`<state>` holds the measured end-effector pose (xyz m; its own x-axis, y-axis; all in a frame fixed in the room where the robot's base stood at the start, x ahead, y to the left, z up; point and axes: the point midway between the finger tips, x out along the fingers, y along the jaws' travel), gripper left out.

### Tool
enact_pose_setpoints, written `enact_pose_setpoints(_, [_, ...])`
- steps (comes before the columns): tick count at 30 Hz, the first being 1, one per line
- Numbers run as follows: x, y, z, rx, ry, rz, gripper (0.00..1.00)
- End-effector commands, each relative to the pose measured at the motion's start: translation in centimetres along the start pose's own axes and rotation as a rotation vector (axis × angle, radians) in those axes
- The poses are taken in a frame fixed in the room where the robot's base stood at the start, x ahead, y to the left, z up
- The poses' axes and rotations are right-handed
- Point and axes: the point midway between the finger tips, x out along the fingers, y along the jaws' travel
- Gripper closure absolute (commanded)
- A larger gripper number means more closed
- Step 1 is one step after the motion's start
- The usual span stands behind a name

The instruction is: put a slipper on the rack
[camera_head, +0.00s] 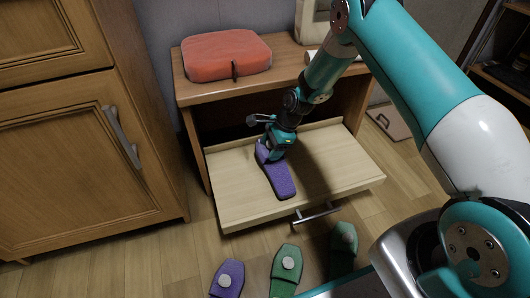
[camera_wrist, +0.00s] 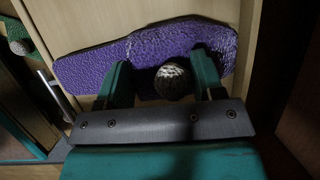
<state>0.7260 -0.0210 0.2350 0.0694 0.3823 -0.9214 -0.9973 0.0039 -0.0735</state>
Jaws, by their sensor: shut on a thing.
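A purple slipper (camera_head: 279,181) is over the pale wooden pull-out rack (camera_head: 238,203), which extends from the low cabinet. I cannot tell whether its sole touches the board. My gripper (camera_head: 271,150) is at the slipper's far end, shut on it. In the wrist view the slipper (camera_wrist: 95,70) lies across my gripper (camera_wrist: 165,85), with a round grey knob (camera_wrist: 173,81) between the fingers. On the floor in front are another purple slipper (camera_head: 228,280), a green slipper (camera_head: 285,265) and a darker green slipper (camera_head: 343,245), partly hidden by my body.
A red cushion (camera_head: 226,55) sits on the cabinet top (camera_head: 285,62). A metal handle (camera_head: 317,213) sticks out from the rack's front. A wooden cupboard (camera_head: 70,150) stands close on the left. The board is bare on both sides of the held slipper.

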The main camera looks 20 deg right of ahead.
Motion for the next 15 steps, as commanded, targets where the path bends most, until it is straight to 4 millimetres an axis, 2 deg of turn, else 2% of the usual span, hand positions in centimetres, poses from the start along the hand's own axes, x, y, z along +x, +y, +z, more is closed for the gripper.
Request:
enact_pose_setpoints(3, [1.4, -0.4, 2.2, -0.006, -0.001, -0.001, 0.82])
enact_pose_setpoints(6, [2.5, -0.3, 1.3, 0.001, 0.000, -0.001, 0.82])
enact_pose_setpoints(13, [2.3, -0.3, 1.4, -0.001, 0.000, -0.002, 0.82])
enact_pose_setpoints(14, [2.4, -0.3, 1.4, -0.001, 0.000, -0.001, 0.36])
enact_pose_setpoints(15, [2.4, -0.3, 1.4, -0.001, 0.000, -0.001, 0.27])
